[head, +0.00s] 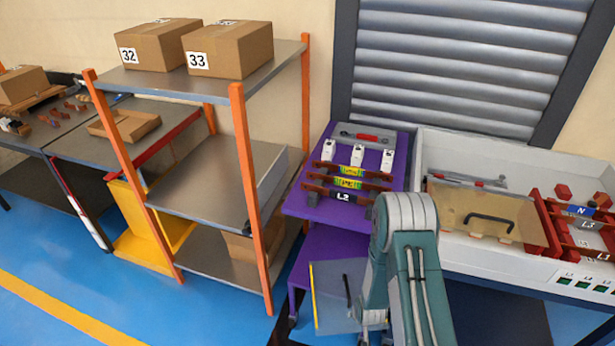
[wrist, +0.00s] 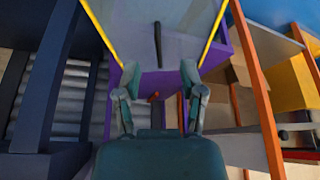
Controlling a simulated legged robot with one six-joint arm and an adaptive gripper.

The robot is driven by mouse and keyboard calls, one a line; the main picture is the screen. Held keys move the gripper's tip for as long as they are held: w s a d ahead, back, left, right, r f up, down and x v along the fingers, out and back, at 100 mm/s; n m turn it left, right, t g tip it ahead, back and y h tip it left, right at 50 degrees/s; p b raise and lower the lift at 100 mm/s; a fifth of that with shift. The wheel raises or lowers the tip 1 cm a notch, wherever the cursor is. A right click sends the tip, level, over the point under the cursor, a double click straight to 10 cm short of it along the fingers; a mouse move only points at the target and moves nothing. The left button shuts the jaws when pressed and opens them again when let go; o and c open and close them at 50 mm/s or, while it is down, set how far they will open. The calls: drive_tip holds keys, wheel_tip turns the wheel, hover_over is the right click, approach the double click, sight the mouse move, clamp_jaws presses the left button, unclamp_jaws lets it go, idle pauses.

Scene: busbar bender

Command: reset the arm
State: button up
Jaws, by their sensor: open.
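My arm (head: 405,260) rises in front of the purple cart in the head view and bends over at its top; my gripper is mostly hidden behind it there. In the wrist view my gripper (wrist: 159,68) is open, its two fingers spread apart with nothing visible between the tips. A clear panel (head: 328,285) with yellow edges and a black handle is low beside my arm in the head view. The panel's handle (wrist: 157,42) shows beyond the fingertips in the wrist view. I cannot tell how far the tips are from it.
The purple cart (head: 300,205) carries labelled bars and a red-handled tool. A white machine (head: 430,150) with a tan cover and red blocks stands right of my arm. An orange-post shelf (head: 205,165) with boxes stands left. Blue floor (head: 150,305) is open at front left.

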wheel_tip(320, 180, up, 32)
drive_tip(key=s+r+t, duration=0.1)
drive_tip(key=s+r, duration=1.8)
drive_tip(key=s, duration=0.3)
drive_tip(key=shift+r+m, duration=0.3)
drive_tip(key=shift+m, duration=0.1)
